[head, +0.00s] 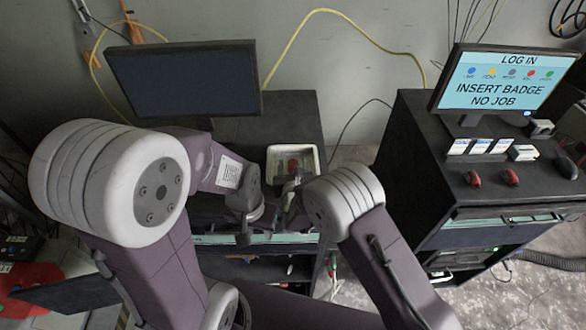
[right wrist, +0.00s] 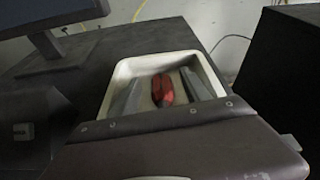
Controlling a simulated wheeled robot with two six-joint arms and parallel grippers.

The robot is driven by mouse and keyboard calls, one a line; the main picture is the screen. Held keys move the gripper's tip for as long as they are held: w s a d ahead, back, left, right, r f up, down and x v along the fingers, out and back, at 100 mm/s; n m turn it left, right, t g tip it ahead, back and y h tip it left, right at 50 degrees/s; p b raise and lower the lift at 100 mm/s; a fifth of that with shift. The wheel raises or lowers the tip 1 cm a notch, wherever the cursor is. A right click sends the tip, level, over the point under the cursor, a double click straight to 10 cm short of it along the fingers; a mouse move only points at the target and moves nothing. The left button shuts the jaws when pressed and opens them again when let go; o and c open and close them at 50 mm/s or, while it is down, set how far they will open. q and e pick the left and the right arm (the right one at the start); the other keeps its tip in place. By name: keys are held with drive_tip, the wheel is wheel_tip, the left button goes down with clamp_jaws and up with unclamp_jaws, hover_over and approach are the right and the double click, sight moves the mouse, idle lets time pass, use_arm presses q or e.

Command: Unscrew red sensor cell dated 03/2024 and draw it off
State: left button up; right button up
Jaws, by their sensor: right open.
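A red piece (head: 293,164), perhaps the sensor cell, shows inside a white tray on the dark cabinet; no date is readable on it. In the right wrist view the red piece (right wrist: 162,90) is between the two grey fingers of my right gripper (right wrist: 162,92), with gaps on both sides. My right gripper (head: 291,188) is open at the tray's near side, partly hidden by my arm. My left gripper (head: 244,232) points down left of the tray, apart from it; its finger gap cannot be made out.
The white tray (head: 275,152) has raised walls, also seen in the right wrist view (right wrist: 118,78). A dark monitor (head: 183,82) stands behind left. The right cabinet bears a log-in screen (head: 503,78), white cards (head: 480,147), two red items (head: 473,179) and a dark mouse (head: 567,168).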

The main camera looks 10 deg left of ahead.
drive_tip(key=b+v, duration=0.3)
drive_tip(key=v, duration=0.5)
drive_tip(key=shift+s+b, duration=0.1)
drive_tip(key=shift+b, duration=0.25)
drive_tip(key=shift+s+d+r, duration=0.15)
drive_tip(key=shift+s, duration=0.2)
